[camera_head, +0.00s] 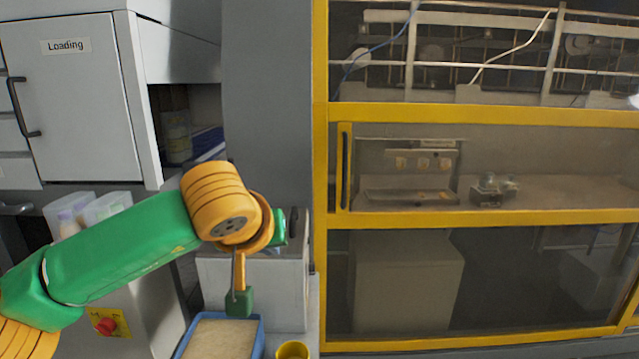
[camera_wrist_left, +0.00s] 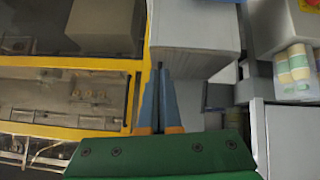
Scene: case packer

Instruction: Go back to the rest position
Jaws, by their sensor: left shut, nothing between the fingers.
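My left arm comes in from the left in the head view, green with orange joints. My left gripper (camera_head: 283,226) is at the end of it, small and partly hidden behind the orange wrist, in front of the grey wall. In the left wrist view my left gripper (camera_wrist_left: 161,72) shows from its green palm, with two blue, orange-based fingers shut together. Nothing is between them. They point toward a light grey box-shaped unit, apart from it as far as I can tell. My right gripper is in neither view.
A yellow-framed machine (camera_head: 480,219) stands right of my arm. A grey cabinet marked "Loading" (camera_head: 75,110) is at the left. Clear bins (camera_head: 100,208) sit behind my forearm. A blue-rimmed tray (camera_head: 258,342) and a yellow cup (camera_head: 292,350) lie below my wrist.

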